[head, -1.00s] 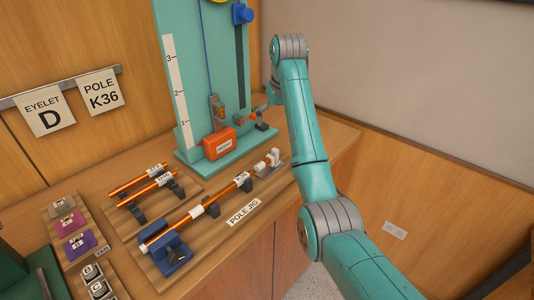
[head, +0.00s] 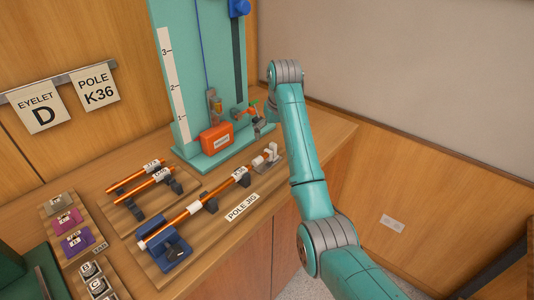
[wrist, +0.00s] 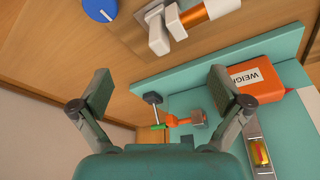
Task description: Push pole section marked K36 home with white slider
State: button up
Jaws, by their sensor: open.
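An orange pole section (head: 222,190) lies in the pole jig (head: 240,209) in the head view, its near end in a blue clamp block (head: 172,250). Its tag (head: 240,172) is too small here to read surely. The white slider (head: 271,150) stands at the pole's far end. In the wrist view the white slider (wrist: 158,28) is at the top, beside the white-collared orange pole end (wrist: 196,12). My gripper (wrist: 162,92) is open and empty, apart from the slider.
A teal board (head: 205,80) stands behind the jig, with an orange weight box (head: 216,138) and a small orange clamp (wrist: 182,122) at its base. Two other orange poles (head: 137,176) rest on a rack at left. Coloured blocks (head: 78,242) lie further left.

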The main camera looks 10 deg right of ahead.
aim_at(274, 144)
jog(key=shift+w+f, duration=0.15)
jog(key=shift+f, duration=2.9)
